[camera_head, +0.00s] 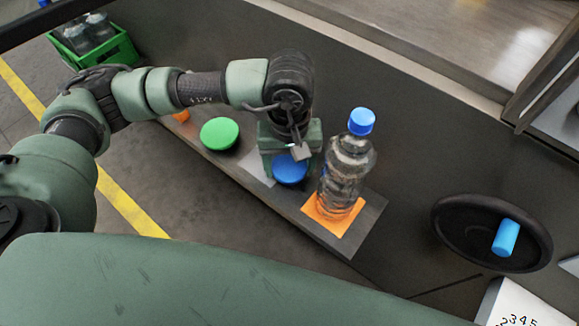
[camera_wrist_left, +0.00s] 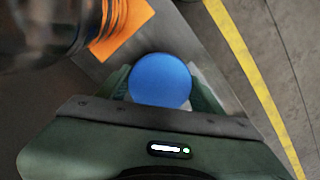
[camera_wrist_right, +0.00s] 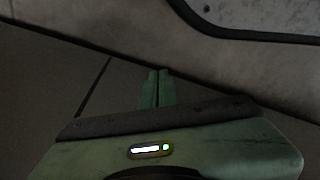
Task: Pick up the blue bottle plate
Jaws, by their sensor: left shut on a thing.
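The blue bottle plate (camera_head: 289,169) is a round blue disc at the shelf's middle. It also shows in the left wrist view (camera_wrist_left: 160,80), between the two green fingers. My left gripper (camera_head: 290,160) points down over the shelf and is shut on the blue plate. The plate is at or just above a pale square; I cannot tell whether it touches it. My right gripper (camera_wrist_right: 156,88) shows only in the right wrist view, with its fingers together and nothing between them.
A clear bottle with a blue cap (camera_head: 347,175) stands upright on an orange square (camera_head: 333,216), close right of my left gripper. A green disc (camera_head: 220,133) lies to the left. A black handwheel (camera_head: 470,228) is at the right. A green crate (camera_head: 112,50) holds bottles at the upper left.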

